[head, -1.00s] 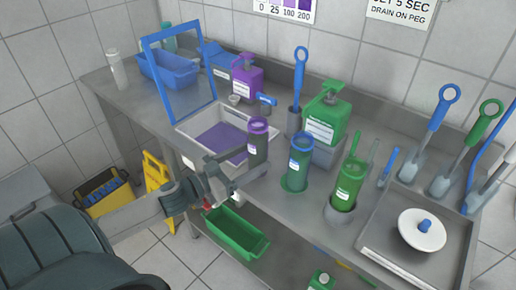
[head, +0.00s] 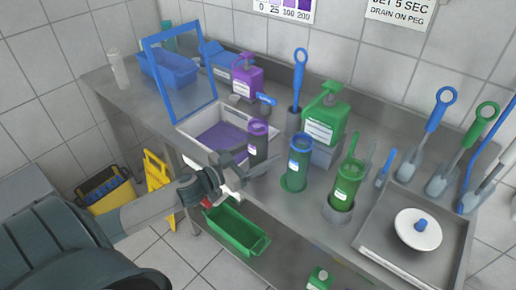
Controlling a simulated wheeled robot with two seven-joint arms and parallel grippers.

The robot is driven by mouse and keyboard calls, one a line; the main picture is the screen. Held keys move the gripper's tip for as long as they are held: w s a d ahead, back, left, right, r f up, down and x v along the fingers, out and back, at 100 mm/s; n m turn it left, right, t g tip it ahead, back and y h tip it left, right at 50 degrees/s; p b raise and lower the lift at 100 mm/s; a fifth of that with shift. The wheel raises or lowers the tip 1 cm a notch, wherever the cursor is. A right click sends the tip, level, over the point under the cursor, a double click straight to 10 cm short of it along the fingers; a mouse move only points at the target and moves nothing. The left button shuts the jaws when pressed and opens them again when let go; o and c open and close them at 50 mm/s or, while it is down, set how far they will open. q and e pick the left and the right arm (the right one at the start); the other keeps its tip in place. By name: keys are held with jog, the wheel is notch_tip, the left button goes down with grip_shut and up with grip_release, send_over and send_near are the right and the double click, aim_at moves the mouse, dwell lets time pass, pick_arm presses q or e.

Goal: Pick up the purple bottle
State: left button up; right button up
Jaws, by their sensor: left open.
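A tall purple bottle (head: 258,142), grey-purple with a small white label and a brighter purple rim, stands upright on the steel counter, at the right end of a white tray. My left gripper (head: 250,168) is open beside its lower part, on the near left side. I cannot tell whether the fingers touch it or lie around its base. A purple pump jug (head: 247,79) with a white label stands farther back, away from the gripper. My right gripper is not in view.
The white tray (head: 188,128) with a purple surface inside lies left of the bottle. A green cylinder with blue rim (head: 296,166) stands close on the right. A blue frame (head: 156,78) rises behind the tray. A green bin (head: 238,232) sits below the counter edge.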

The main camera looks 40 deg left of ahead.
pick_arm(q)
jog(key=shift+x, duration=1.2)
jog(key=c, duration=1.1)
